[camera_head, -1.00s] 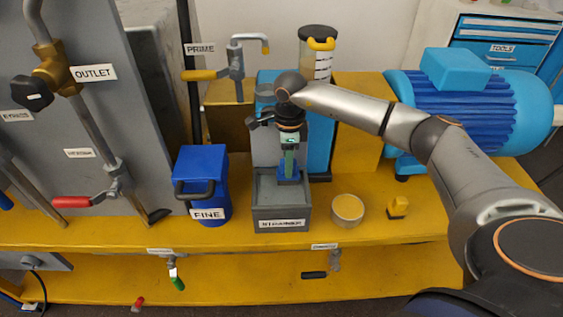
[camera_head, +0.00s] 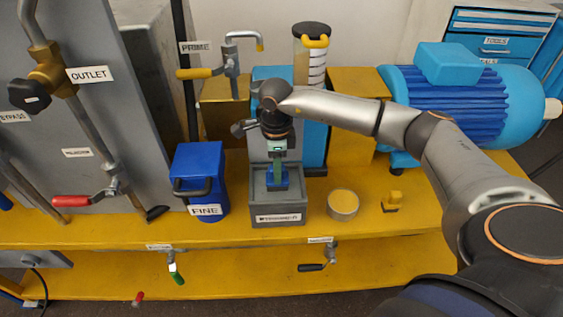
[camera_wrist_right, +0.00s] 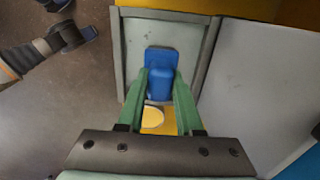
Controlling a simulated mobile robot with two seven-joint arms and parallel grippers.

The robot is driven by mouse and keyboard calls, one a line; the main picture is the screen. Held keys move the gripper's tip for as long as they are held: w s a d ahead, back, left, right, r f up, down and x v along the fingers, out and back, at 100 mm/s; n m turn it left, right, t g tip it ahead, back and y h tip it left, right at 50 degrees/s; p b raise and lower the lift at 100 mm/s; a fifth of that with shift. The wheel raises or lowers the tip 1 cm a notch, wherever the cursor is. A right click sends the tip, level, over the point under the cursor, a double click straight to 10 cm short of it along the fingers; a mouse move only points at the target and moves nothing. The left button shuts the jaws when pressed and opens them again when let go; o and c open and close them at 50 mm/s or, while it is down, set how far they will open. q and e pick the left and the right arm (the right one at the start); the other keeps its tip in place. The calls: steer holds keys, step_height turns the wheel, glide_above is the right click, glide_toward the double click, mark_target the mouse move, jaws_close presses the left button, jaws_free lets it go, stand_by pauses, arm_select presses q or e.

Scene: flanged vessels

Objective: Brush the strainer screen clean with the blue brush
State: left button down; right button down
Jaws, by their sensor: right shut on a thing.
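My right gripper (camera_head: 277,165) points down over the grey open-topped strainer box (camera_head: 277,210) on the yellow bench. Its green fingers are shut on the blue brush (camera_head: 277,180), whose blue block sits inside the box opening. In the right wrist view the brush (camera_wrist_right: 160,75) lies between the two green fingers (camera_wrist_right: 160,95), with the grey box rim (camera_wrist_right: 213,55) around it. Whether the brush touches a surface inside is unclear. My left gripper is out of view.
A blue box labelled FINE (camera_head: 200,180) stands left of the strainer box. A round pale-yellow dish (camera_head: 343,204) and a small yellow block (camera_head: 392,202) sit to its right. A blue motor (camera_head: 460,105) is behind at right. A black-handled valve (camera_head: 312,267) hangs below the bench edge.

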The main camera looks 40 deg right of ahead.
steer(key=shift+f, duration=0.1)
steer(key=shift+s+d, duration=0.35)
steer(key=shift+d, duration=0.3)
steer(key=shift+s+d, duration=0.35)
steer(key=shift+d, duration=0.3)
steer(key=shift+r, duration=0.2)
step_height(320, 180, up, 9)
steer(key=p, duration=0.7)
